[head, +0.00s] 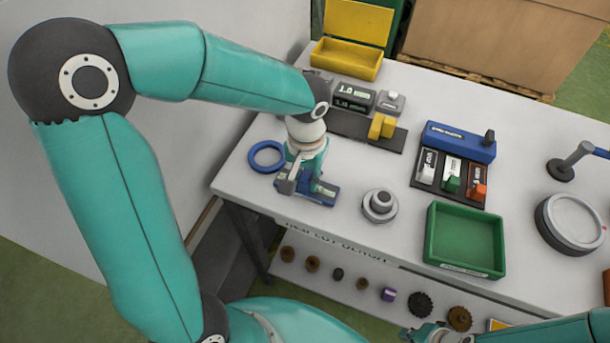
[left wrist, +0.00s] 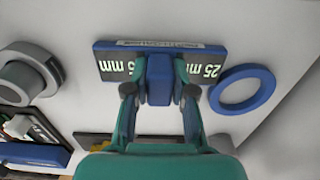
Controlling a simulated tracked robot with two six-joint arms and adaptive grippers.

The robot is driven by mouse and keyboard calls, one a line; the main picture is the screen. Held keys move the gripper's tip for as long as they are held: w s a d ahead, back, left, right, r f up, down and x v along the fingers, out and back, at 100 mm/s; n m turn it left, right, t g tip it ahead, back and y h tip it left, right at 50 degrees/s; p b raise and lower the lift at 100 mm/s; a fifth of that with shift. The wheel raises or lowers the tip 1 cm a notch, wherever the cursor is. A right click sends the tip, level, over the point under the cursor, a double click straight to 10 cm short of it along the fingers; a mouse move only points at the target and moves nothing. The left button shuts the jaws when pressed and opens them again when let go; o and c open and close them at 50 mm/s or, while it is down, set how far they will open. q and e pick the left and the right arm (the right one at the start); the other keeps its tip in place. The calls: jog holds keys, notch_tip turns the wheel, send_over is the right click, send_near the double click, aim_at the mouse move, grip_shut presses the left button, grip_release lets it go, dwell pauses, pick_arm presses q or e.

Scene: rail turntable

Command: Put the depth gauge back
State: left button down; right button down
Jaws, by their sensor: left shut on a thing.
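A blue gauge with dark plates marked 25 mm (left wrist: 115,66), seemingly the depth gauge, is at the front left of the table. It also shows in the head view (head: 325,192). My left gripper (left wrist: 160,82) is shut on its blue middle block, one finger on each side. In the head view my left gripper (head: 302,178) points down and partly hides the gauge. I cannot tell whether the gauge touches the table. My right gripper (head: 438,334) is at the bottom edge, largely cut off, and its jaws are unclear.
A blue ring (head: 267,157) lies left of the gauge and a grey stepped cylinder (head: 380,205) stands right of it. A dark board with yellow blocks (head: 382,127) is behind. A blue holder (head: 458,143), a green tray (head: 466,238) and a round grey disc (head: 571,222) are further right.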

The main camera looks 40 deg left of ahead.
aim_at(306, 176)
pick_arm(q)
jog(key=c, duration=1)
grip_release()
jog(key=shift+o, duration=0.2)
notch_tip(306, 176, up, 12)
